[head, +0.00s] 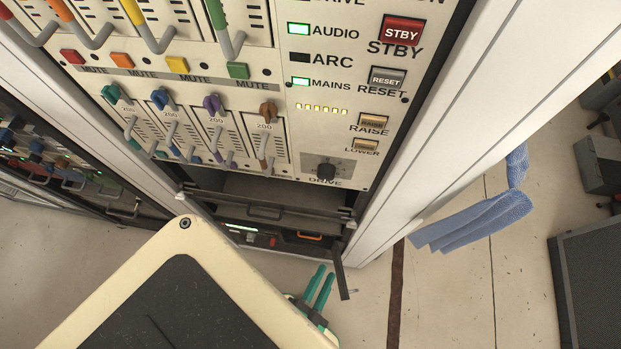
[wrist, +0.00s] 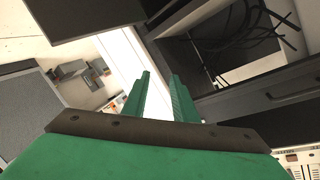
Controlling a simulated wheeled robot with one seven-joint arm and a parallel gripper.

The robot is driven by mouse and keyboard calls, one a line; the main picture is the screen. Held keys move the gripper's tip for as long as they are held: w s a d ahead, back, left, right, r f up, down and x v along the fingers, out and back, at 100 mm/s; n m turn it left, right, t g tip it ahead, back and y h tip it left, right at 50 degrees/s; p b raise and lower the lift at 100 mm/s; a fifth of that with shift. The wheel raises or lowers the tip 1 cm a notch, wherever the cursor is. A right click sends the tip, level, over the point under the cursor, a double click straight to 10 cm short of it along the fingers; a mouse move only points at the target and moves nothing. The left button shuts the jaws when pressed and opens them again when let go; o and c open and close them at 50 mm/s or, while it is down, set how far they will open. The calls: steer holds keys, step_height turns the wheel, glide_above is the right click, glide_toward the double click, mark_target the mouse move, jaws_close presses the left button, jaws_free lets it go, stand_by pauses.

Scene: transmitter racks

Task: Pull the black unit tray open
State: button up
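The black unit (head: 285,241) sits low in the rack, below the cream control panel. Its front has a green-lit display, a red part and an orange handle (head: 310,236). My own arm covers its lower left. My gripper (head: 323,272) has green fingers and is below and in front of the black unit, apart from the orange handle. In the wrist view, the two fingers of my gripper (wrist: 160,76) stand apart with nothing between them. A dark front with a thin handle (wrist: 290,88) lies to their right there; I cannot tell whether it is the black unit.
A dark bay and a grey handle (head: 265,212) lie above the black unit. A dark bar (head: 341,270) juts down beside my gripper. A white rack post (head: 430,130) stands right, with blue cloth (head: 475,220) beyond. Black cables (wrist: 245,40) hang in an opening.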

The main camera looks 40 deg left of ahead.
steer(key=a+f+m+g+y, duration=0.1)
steer(key=a+f+m+y, duration=0.2)
steer(key=f, duration=0.8)
steer(key=a+f+m+g+y, duration=0.1)
steer(key=a+f+m, duration=0.2)
steer(key=a+f, duration=0.55)
steer(key=shift+m, duration=0.3)
steer(key=w+a+f, duration=0.1)
steer(key=w, duration=0.2)
steer(key=w+a+f, duration=0.1)
steer(key=w+f, duration=0.1)
steer(key=w, duration=0.1)
steer(key=w+f, duration=0.2)
steer(key=w, duration=0.1)
steer(key=shift+a, duration=0.4)
jaws_close()
steer(key=shift+s, duration=0.15)
